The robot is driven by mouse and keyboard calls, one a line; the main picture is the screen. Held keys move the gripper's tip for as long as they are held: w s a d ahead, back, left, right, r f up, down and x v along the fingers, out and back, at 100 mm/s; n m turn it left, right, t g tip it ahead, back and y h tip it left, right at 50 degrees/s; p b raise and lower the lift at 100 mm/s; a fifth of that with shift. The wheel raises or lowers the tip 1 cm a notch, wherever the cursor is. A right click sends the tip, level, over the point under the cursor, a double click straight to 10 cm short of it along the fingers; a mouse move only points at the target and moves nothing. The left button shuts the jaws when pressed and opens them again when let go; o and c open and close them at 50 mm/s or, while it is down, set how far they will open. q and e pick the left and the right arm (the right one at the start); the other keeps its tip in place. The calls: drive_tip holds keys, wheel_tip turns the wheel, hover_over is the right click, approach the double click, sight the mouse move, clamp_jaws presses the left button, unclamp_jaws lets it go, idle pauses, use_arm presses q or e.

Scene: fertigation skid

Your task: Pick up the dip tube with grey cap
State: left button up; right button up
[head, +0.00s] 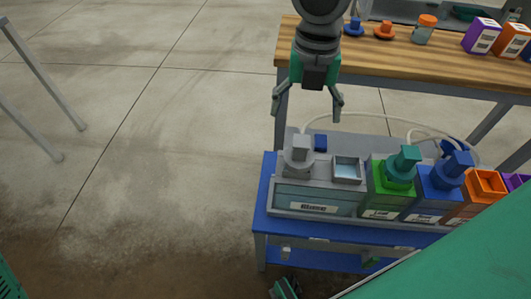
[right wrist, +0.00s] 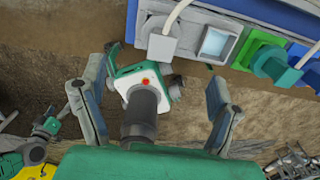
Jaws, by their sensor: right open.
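The dip tube with grey cap (head: 299,157) stands in the left end of the grey tank (head: 312,200) on the blue cart, with a pale hose at its top. Its tube is hidden inside the tank. The cap also shows at the top of the right wrist view (right wrist: 161,46), beyond the fingers. My right gripper (head: 306,110) is open and empty. It appears above the cap in the head view, apart from it. Its two spread fingers also show in the right wrist view (right wrist: 155,112).
Right of the grey cap are a square opening (head: 347,169), a green tank with teal cap (head: 404,166), a blue tank with blue cap (head: 452,168) and an orange container (head: 486,184). A wooden bench (head: 400,62) with bottles and boxes stands behind. The floor at left is mostly clear.

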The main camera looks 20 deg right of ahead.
sight(301, 140)
wheel_tip(301, 140, down, 8)
drive_tip(key=b, duration=0.3)
drive_tip(key=shift+f, duration=0.25)
wheel_tip(301, 140, down, 5)
drive_tip(key=b, duration=0.3)
drive_tip(key=shift+f+b, duration=0.15)
drive_tip(key=shift+b, duration=0.15)
drive_tip(key=shift+s, duration=0.1)
drive_tip(key=c, duration=1.3)
